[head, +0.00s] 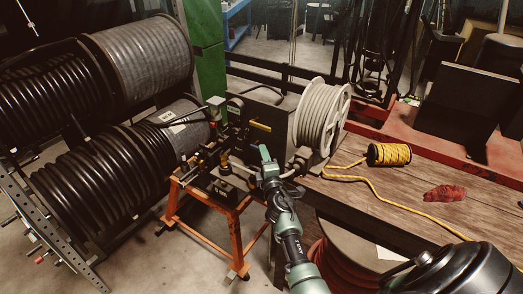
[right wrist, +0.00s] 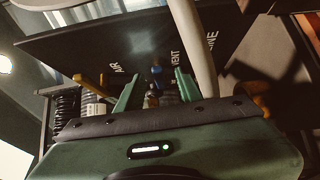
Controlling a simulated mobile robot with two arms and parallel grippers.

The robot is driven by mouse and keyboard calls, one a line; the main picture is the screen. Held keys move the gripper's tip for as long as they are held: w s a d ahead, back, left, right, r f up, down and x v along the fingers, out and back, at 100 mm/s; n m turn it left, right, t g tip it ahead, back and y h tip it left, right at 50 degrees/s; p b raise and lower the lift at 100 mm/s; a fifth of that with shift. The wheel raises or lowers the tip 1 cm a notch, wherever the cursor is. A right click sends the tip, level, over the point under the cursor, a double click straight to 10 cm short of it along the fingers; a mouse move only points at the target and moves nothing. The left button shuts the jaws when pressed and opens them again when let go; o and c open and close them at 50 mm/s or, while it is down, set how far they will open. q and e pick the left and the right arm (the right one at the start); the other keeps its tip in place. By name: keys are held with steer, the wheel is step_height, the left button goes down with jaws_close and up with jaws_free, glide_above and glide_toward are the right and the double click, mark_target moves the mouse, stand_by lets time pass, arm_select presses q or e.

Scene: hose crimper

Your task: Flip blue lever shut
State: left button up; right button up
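A small blue part, likely the blue lever (right wrist: 156,72), shows between my right gripper's fingers in the right wrist view. It is small and dark there, and I cannot tell its angle. My left gripper is not in view.
A yellow lever (head: 260,126) sits on the orange-framed stand (head: 236,225). A grey hose reel (head: 322,118) stands close right on the wooden bench (head: 395,190), with a yellow rope spool (head: 389,154) and red cloth (head: 444,193). Large black hose reels (head: 100,175) fill the left.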

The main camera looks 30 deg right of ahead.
steer(key=shift+v, duration=2.2)
